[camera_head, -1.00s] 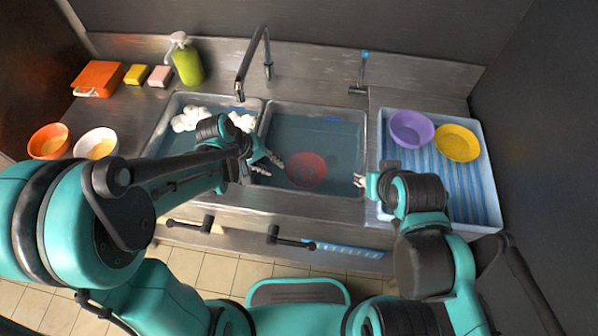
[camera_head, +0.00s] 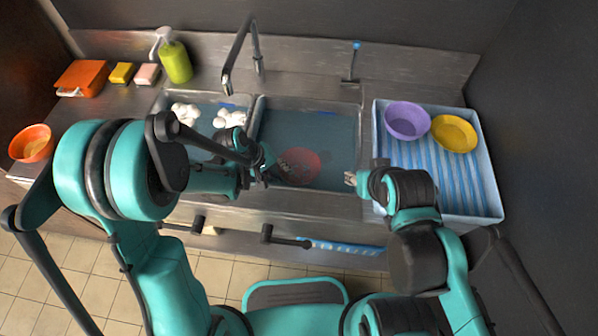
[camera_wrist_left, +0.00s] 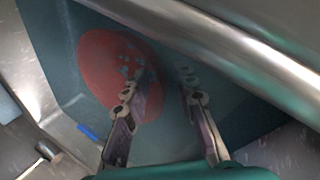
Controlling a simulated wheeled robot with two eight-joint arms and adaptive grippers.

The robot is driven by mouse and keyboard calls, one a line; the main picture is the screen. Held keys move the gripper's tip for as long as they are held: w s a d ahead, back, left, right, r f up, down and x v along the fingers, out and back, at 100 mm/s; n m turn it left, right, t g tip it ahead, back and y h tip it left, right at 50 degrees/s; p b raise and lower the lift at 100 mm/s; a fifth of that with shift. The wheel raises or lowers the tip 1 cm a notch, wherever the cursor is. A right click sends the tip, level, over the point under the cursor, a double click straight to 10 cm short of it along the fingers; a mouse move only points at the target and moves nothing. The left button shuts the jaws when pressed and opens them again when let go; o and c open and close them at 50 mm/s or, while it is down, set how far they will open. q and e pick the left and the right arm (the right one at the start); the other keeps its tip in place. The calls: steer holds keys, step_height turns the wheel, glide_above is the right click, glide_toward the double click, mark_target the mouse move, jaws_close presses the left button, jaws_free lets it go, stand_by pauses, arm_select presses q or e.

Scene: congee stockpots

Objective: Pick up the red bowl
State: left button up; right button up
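The red bowl (camera_head: 301,167) lies in the water of the right sink basin, near its front edge. In the left wrist view the red bowl (camera_wrist_left: 108,72) shows at the upper left, partly behind one finger. My left gripper (camera_head: 284,172) is at the bowl's left side in the head view. In the left wrist view my left gripper (camera_wrist_left: 162,78) has its two fingers apart with nothing clearly between them; I cannot tell whether a finger touches the bowl. My right gripper (camera_head: 351,178) is over the right front edge of the basin, apart from the bowl; its opening is too small to tell.
A blue striped tray (camera_head: 455,196) on the right holds a purple bowl (camera_head: 407,121) and a yellow bowl (camera_head: 454,133). The faucet (camera_head: 240,55) stands behind the basins. White items (camera_head: 228,118) lie in the left basin. An orange bowl (camera_head: 32,144) is at far left.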

arm_select(q)
steer(key=shift+r, duration=0.1)
jaws_close()
